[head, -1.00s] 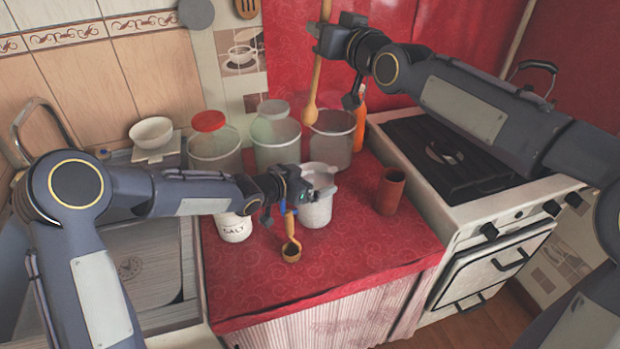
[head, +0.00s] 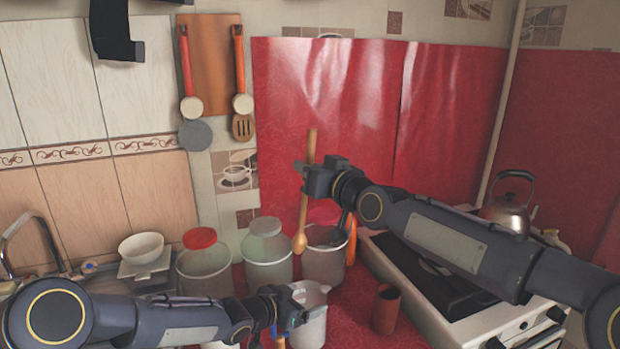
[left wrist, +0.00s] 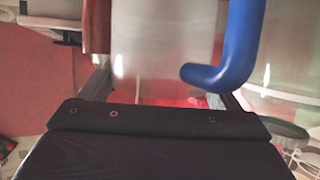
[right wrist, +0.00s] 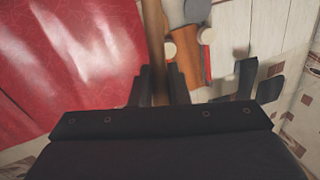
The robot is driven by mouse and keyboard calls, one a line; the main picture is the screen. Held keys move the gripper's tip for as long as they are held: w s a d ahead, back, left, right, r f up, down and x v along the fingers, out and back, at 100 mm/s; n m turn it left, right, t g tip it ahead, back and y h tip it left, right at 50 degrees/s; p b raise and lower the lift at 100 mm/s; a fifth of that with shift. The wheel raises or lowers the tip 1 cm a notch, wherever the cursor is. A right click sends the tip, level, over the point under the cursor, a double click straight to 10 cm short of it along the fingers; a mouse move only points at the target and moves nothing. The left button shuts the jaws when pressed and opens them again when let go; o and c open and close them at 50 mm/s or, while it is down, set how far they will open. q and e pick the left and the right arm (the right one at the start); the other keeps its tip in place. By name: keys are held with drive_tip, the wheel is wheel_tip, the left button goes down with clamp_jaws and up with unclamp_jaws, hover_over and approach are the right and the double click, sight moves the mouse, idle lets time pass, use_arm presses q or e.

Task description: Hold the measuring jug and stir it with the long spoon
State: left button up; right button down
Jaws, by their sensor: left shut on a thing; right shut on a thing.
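The measuring jug (head: 313,325) is pale and stands at the front of the red counter in the head view, partly hidden by my left gripper (head: 298,303). That gripper is shut at the jug's side. In the left wrist view a pale curved wall (left wrist: 165,45) and a blue bent piece (left wrist: 235,50), apparently the jug's handle, show between the fingers. The long wooden spoon (head: 304,212) hangs nearly upright, bowl down, in my right gripper (head: 307,180), shut on its handle. The spoon's handle also shows in the right wrist view (right wrist: 154,40). The bowl appears higher than the jug's rim.
Glass jars (head: 268,262) stand behind the jug, one with a red lid (head: 200,238). A brown cup (head: 386,310) is to its right. A stove (head: 440,300) with a kettle (head: 508,212) is at right. A white bowl (head: 141,248) is at left.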

sight(305, 206)
drive_tip(key=shift+s+a+f+n+g+y, duration=0.1)
drive_tip(key=shift+s+f+n+g+y, duration=0.2)
drive_tip(key=shift+f+n+g+y, duration=1.25)
drive_tip(key=shift+s+a+f+n+g+y, duration=0.1)
drive_tip(key=shift+s+f+n+g+y, duration=0.15)
drive_tip(key=shift+f+n+g+y, duration=1.35)
drive_tip(key=shift+s+a+f+n+g+y, duration=0.1)
drive_tip(key=shift+s+f+n+g+y, duration=0.2)
drive_tip(key=shift+f+n+g+y, duration=1.2)
wheel_tip(305, 206, down, 17)
drive_tip(key=n+g+h, duration=0.1)
drive_tip(key=shift+d+f, duration=0.1)
